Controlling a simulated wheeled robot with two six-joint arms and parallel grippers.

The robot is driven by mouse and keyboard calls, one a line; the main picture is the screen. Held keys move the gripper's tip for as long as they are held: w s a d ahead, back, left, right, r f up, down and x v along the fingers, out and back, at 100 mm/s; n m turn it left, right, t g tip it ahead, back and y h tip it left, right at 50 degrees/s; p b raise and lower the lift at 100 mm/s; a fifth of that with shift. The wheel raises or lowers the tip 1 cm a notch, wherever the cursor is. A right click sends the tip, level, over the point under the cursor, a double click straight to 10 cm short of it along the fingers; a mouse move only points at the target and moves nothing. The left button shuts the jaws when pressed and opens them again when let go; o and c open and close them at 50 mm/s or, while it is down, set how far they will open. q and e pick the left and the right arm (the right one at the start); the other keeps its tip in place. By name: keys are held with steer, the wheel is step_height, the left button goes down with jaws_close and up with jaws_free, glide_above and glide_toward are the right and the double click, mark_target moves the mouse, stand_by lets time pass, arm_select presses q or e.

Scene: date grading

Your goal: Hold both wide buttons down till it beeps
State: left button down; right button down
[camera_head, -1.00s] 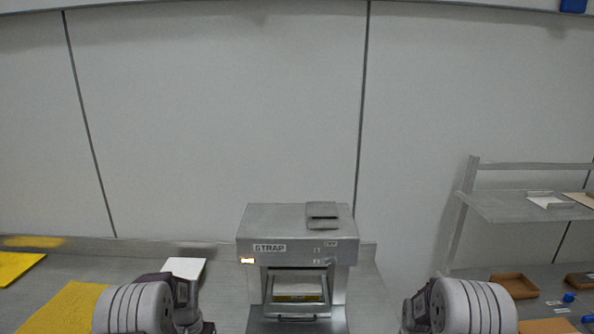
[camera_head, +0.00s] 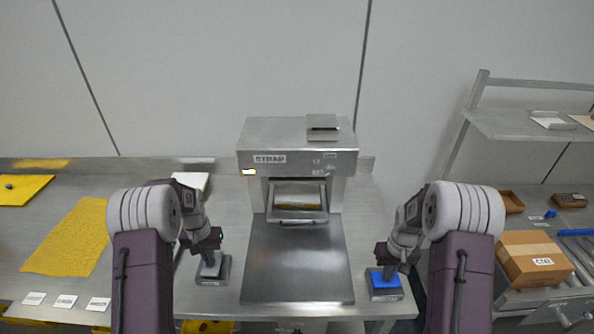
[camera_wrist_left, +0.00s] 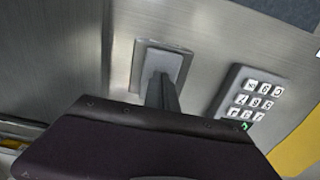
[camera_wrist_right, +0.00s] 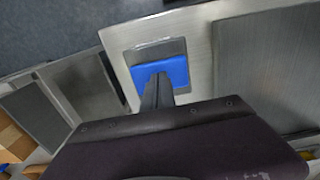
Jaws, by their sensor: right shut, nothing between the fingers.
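The STRAP machine (camera_head: 298,135) stands at the back of the bench with a small lit lamp (camera_head: 248,172) on its front. A wide grey button box (camera_head: 213,268) is at left of its plate; it also shows in the left wrist view (camera_wrist_left: 180,66). A box with a wide blue button (camera_head: 385,281) is at right; the blue button shows in the right wrist view (camera_wrist_right: 176,72). My left gripper (camera_head: 210,256) points down with shut fingers over the grey button. My right gripper (camera_head: 392,267) is shut and empty over the blue button. I cannot tell whether either button is pressed in.
A numbered keypad (camera_wrist_left: 249,98) sits beside the grey button in the left wrist view. The machine's metal plate (camera_head: 297,262) is bare. A yellow cloth (camera_head: 70,238) lies at left. A cardboard box (camera_head: 533,258) and a shelf (camera_head: 535,123) are at right.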

arm_select(q)
steer(key=shift+w+f, duration=0.15)
steer(key=shift+w, duration=0.05)
arm_select(e)
steer(key=shift+s+a+f, duration=0.1)
steer(key=shift+s+f, duration=0.05)
steer(key=shift+s, duration=0.05)
arm_select(q)
steer(key=shift+r, duration=0.2)
arm_select(e)
steer(key=shift+w+r, duration=0.25)
steer(key=shift+r, duration=0.3)
stand_by(0.9)
arm_select(q)
steer(key=shift+r, duration=0.2)
stand_by(1.0)
stand_by(0.4)
